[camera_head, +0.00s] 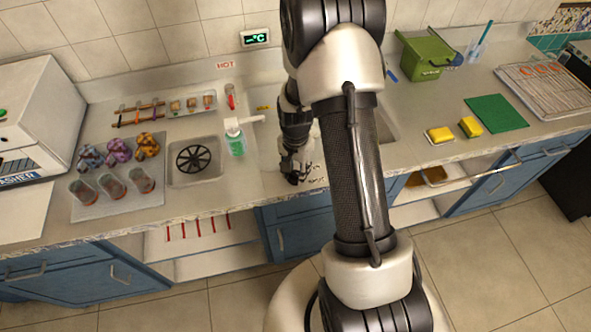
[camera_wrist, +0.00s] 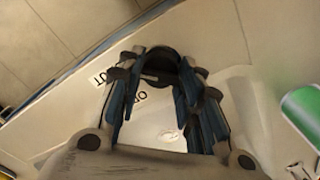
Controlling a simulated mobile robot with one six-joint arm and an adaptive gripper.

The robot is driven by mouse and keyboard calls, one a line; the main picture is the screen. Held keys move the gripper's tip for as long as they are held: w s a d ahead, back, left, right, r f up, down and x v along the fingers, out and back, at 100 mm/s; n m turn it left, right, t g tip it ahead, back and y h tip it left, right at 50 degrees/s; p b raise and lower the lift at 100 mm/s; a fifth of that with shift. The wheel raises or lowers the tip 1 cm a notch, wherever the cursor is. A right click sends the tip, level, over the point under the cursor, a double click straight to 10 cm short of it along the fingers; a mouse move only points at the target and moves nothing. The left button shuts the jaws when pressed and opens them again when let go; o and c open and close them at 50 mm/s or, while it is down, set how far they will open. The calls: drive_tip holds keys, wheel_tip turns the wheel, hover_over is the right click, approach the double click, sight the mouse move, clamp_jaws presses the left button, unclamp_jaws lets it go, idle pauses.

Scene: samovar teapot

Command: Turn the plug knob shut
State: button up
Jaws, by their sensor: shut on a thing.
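My gripper (camera_head: 296,170) reaches down to the counter near its front edge, beside the sink, in the head view. In the wrist view my gripper (camera_wrist: 160,68) has its blue-padded fingers closed around a dark round knob (camera_wrist: 160,63), which I take to be the plug knob. The fingers hide much of it. Printed black lettering (camera_wrist: 138,97) shows on the pale surface beside the knob, partly covered, so I cannot read how the knob is turned. In the head view the knob is hidden behind my gripper.
A small basin with a black grate (camera_head: 195,158) and a tray of cups (camera_head: 110,200) lie farther left. Yellow sponges (camera_head: 440,134) and a green mat (camera_head: 495,113) lie right. The sink (camera_head: 388,125) is partly hidden by my arm.

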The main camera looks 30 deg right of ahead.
sight(295, 173)
idle(0.6)
drive_tip(key=o, duration=1.1)
drive_tip(key=shift+r, duration=0.1)
wheel_tip(295, 173, up, 12)
drive_tip(key=shift+f, duration=0.1)
